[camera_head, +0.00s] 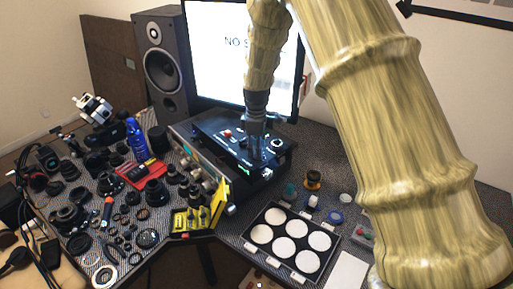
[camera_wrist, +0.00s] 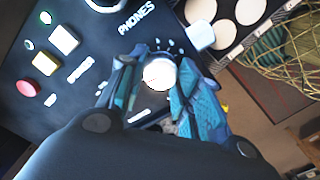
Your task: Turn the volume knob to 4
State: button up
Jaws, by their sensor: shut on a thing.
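A black control box (camera_head: 209,131) with knobs and buttons on its top stands in front of the monitor. My gripper (camera_head: 257,155) points down onto the right part of its top panel. In the wrist view my gripper (camera_wrist: 152,85) has its two blue fingers on either side of a round knob with a white top (camera_wrist: 158,74), and is shut on it. The knob sits below the "PHONES" lettering, with small white marks around it. A pointer and the number it stands at cannot be made out. The head view hides the knob behind the gripper.
On the panel are a red button (camera_wrist: 27,88), a pale square button (camera_wrist: 64,39) and a white-ringed knob (camera_head: 277,143). A tray of white discs (camera_head: 244,239) lies at the front right. Several lens parts crowd the left. A speaker (camera_head: 166,62) and monitor (camera_head: 215,60) stand behind.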

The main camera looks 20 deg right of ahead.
jog(key=m+p, duration=0.1)
jog(key=m, duration=0.4)
jog(key=shift+w+r, duration=0.1)
jog(key=m, duration=0.5)
jog(key=shift+d+m+p, duration=0.1)
jog(key=shift+m+p, duration=0.25)
jog(key=shift+m, duration=0.05)
jog(key=m, duration=0.5)
jog(key=shift+w+d+r+p, duration=0.1)
jog(key=shift+p, duration=0.25)
jog(key=m, duration=0.6)
jog(key=shift+d+p, duration=0.1)
jog(key=shift+p, duration=0.3)
jog(key=shift+m, duration=0.3)
jog(key=o, duration=0.8)
jog(key=shift+o, duration=1.2)
